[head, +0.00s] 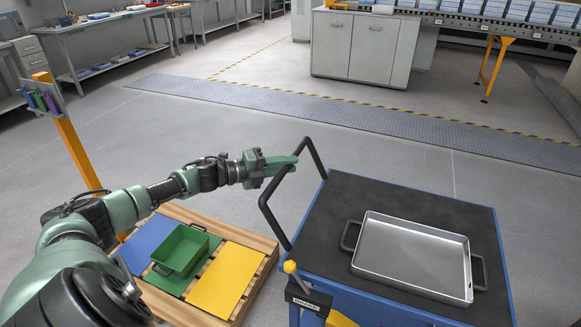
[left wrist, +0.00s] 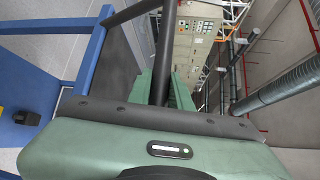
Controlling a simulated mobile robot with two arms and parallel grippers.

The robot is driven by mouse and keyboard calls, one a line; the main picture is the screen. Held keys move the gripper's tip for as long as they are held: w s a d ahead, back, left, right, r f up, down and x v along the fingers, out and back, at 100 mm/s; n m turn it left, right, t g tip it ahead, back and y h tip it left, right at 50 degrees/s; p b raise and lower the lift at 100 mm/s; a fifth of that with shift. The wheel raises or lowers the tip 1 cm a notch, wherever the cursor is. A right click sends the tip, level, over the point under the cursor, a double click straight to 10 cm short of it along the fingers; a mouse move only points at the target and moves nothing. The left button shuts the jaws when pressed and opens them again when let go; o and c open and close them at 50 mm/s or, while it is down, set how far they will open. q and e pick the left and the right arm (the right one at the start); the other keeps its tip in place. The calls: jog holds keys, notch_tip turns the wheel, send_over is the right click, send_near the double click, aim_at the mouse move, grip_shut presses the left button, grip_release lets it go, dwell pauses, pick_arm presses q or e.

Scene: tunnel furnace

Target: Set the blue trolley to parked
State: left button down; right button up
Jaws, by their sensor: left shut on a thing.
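The blue trolley (head: 350,195) stands at the right of the head view, with a black top and a black push handle (head: 269,207) on its left side. My left gripper (head: 290,165) is shut on the upper part of this handle. The left wrist view shows the black bar (left wrist: 165,50) between the green fingers. A lever with a yellow knob (head: 289,267) sits above a black plate marked BRAKE (head: 308,297) at the trolley's near left corner. The trolley's wheels are hidden. My right gripper is out of view.
A metal tray (head: 410,255) with black handles lies on the trolley. A wooden pallet (head: 262,243) at left carries blue, green and yellow panels and a green bin (head: 181,250). An orange post (head: 78,150) stands beside it. The floor beyond is clear up to a grey strip (head: 330,115).

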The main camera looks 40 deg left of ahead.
pick_arm(q)
jog(key=shift+a, duration=0.1)
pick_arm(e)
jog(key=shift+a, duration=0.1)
pick_arm(q)
jog(key=c, duration=1.4)
grip_release()
jog(key=shift+o, duration=0.5)
jog(key=shift+s+a, duration=0.1)
jog(key=shift+a, duration=0.1)
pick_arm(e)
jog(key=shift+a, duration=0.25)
pick_arm(q)
jog(key=shift+s, duration=0.1)
jog(key=v, duration=0.7)
jog(key=shift+s+a, duration=0.15)
jog(key=shift+s, duration=0.1)
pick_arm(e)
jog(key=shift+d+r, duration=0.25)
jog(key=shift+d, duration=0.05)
